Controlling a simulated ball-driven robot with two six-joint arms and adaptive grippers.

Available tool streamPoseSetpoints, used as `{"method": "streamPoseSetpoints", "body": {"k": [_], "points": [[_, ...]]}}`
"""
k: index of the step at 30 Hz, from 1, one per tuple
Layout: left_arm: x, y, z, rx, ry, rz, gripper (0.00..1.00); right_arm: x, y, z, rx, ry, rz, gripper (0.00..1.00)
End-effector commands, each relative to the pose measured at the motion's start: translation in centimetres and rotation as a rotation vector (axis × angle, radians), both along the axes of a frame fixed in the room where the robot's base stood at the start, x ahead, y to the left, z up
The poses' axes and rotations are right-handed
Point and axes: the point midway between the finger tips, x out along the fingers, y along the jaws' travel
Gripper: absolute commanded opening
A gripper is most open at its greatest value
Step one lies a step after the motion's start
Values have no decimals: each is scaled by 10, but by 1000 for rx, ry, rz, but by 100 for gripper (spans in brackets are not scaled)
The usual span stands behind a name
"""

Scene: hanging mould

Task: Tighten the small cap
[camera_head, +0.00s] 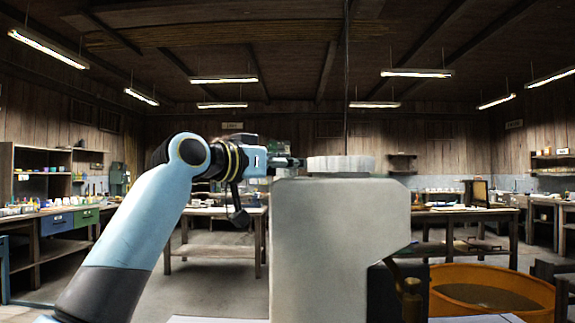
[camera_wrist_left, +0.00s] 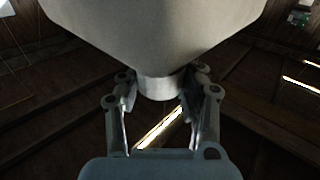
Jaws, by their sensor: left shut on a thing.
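The grey mould (camera_head: 340,240) fills the middle of the head view, with a pale ribbed disc (camera_head: 341,164) on top. My left gripper (camera_head: 298,162) reaches in from the left, level with this disc and just above the mould's upper edge. In the left wrist view the mould (camera_wrist_left: 155,30) tapers to a short pale cylinder, the small cap (camera_wrist_left: 159,88). My left gripper's fingers (camera_wrist_left: 160,95) stand on both sides of the cap, shut on it. My right gripper is not in view.
An orange tub (camera_head: 480,280) stands at the lower right, beside a dark block with a brownish fitting (camera_head: 411,298). A thin cable (camera_head: 346,80) hangs above the disc. Workbenches (camera_head: 215,213) with small items line the room behind.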

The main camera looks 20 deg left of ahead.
Motion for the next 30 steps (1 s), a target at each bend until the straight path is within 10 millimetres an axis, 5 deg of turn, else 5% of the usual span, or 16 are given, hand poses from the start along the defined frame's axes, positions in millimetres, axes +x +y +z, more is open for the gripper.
{"method": "streamPoseSetpoints", "body": {"k": [14,15,21,30], "points": [[0,0,-2,1,4,-68,2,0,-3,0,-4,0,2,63],[0,0,-2,1,4,-68,36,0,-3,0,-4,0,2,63],[0,0,-1,0,3,-68,62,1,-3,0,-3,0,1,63],[-1,1,-1,0,1,-67,63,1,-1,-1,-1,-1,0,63]]}}
